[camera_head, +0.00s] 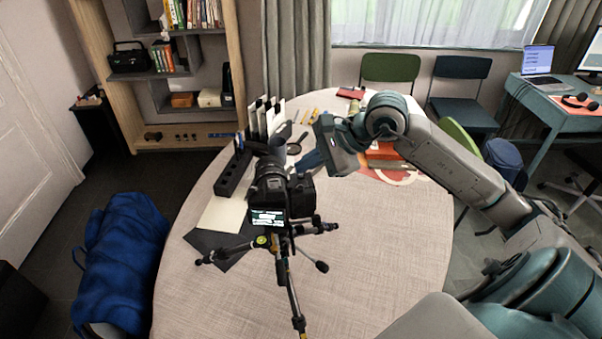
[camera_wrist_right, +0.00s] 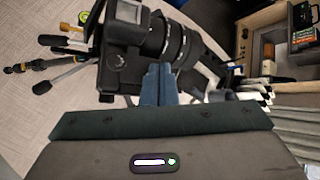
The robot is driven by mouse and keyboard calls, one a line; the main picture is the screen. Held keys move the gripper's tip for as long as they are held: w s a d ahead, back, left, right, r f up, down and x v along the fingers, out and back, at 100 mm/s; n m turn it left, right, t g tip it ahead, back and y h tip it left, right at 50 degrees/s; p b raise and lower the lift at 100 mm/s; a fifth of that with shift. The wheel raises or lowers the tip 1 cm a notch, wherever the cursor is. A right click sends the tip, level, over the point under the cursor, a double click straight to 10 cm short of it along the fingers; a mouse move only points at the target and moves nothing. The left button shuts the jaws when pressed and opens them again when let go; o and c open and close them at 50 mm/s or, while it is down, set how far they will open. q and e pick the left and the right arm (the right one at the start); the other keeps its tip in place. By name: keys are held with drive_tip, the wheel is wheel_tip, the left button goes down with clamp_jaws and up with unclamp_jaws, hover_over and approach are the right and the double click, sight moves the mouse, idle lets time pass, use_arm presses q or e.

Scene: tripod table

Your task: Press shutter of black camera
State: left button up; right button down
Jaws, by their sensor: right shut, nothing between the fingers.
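The black camera (camera_head: 283,195) stands on a tripod (camera_head: 285,252) on the round table, its lit screen facing me. My right gripper (camera_head: 308,162) reaches in from the right, just right of and beyond the camera top. In the right wrist view the camera (camera_wrist_right: 125,45) and its lens fill the upper middle. My right gripper's fingers (camera_wrist_right: 158,82) are shut together and empty, close to the camera body near the lens. I cannot tell whether they touch it. The shutter button is too small to make out for certain. My left gripper is not in view.
The round table (camera_head: 400,270) is clear at the front right. A black organizer (camera_head: 234,172) with upright cards stands behind the camera's left. Red books (camera_head: 383,155) lie beyond my right wrist.

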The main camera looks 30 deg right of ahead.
drive_tip(key=shift+r, duration=0.6)
wheel_tip(320, 180, up, 5)
drive_tip(key=shift+p, duration=1.25)
